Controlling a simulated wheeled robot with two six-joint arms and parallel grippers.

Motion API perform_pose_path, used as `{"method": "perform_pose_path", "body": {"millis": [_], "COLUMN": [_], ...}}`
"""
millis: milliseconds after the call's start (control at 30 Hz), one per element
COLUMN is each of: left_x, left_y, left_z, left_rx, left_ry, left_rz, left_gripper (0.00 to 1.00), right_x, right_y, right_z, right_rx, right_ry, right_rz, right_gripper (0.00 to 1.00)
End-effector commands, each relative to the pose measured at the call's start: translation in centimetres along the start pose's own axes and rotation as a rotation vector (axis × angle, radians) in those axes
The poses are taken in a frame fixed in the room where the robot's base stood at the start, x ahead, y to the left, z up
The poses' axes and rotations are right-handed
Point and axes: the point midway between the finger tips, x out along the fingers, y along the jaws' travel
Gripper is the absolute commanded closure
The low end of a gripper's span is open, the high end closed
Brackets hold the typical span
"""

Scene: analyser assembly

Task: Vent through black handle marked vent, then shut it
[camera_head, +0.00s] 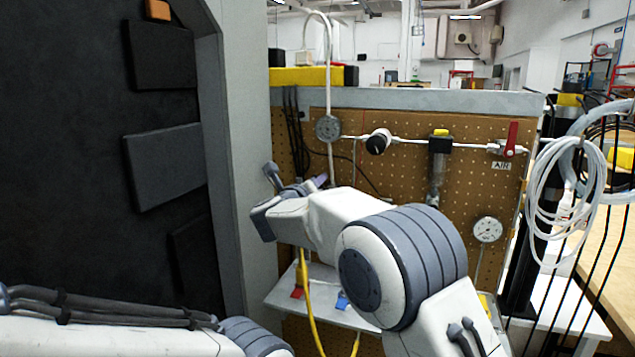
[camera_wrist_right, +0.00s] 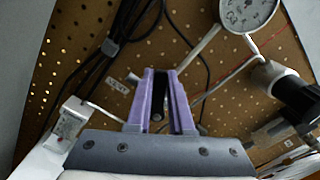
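In the right wrist view, the two purple fingers of my right gripper (camera_wrist_right: 160,76) point at the perforated panel. A dark, round-ended piece, apparently the black vent handle (camera_wrist_right: 157,104), lies between them. The gap is narrow, and I cannot tell whether both fingers press on it. A small white label (camera_wrist_right: 118,86) sits just left of the fingers; its print is too blurred to read surely. In the head view, my right gripper (camera_head: 318,182) is at the panel's left part, below the gauge, and my wrist hides the handle. My left arm enters at lower left; its gripper is out of view.
A round gauge (camera_head: 328,128) sits above my right gripper, with a black regulator knob (camera_head: 378,141) right of it. A red air valve handle (camera_head: 511,138) is at right. A dark cabinet (camera_head: 80,150) blocks the left.

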Motion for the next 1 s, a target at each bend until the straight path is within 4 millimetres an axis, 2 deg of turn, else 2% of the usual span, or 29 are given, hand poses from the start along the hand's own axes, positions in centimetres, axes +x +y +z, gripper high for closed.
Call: {"method": "perform_pose_path", "body": {"millis": [33,67,100,467,567,900,1000], "left_x": [0.0,0.0,0.0,0.1,0.5,1.6,1.7], "left_y": [0.0,0.0,0.0,0.0,0.0,-0.1,-0.1], "left_z": [0.0,0.0,0.0,0.0,0.0,0.1,0.1], "left_rx": [0.000,0.000,0.000,0.000,0.000,0.000,0.000], "left_ry": [0.000,0.000,0.000,0.000,0.000,0.000,0.000], "left_rz": [0.000,0.000,0.000,0.000,0.000,0.000,0.000], "left_gripper": [0.59,0.59,0.59,0.59,0.59,0.59,0.59], "right_x": [0.0,0.0,0.0,-0.5,-1.7,-8.3,-9.6], "right_y": [0.1,0.1,0.1,0.1,0.1,0.1,0.1], "right_z": [-0.1,-0.1,-0.1,0.0,-0.1,-0.1,-0.1], "right_rx": [-0.001,-0.001,-0.001,0.001,0.000,0.000,0.000], "right_ry": [0.002,0.002,0.002,0.000,-0.001,-0.001,0.000], "right_rz": [0.001,0.001,0.001,0.002,0.003,0.003,0.002], "right_gripper": [0.65,0.53,0.50,0.50,0.50,0.50,0.50]}}
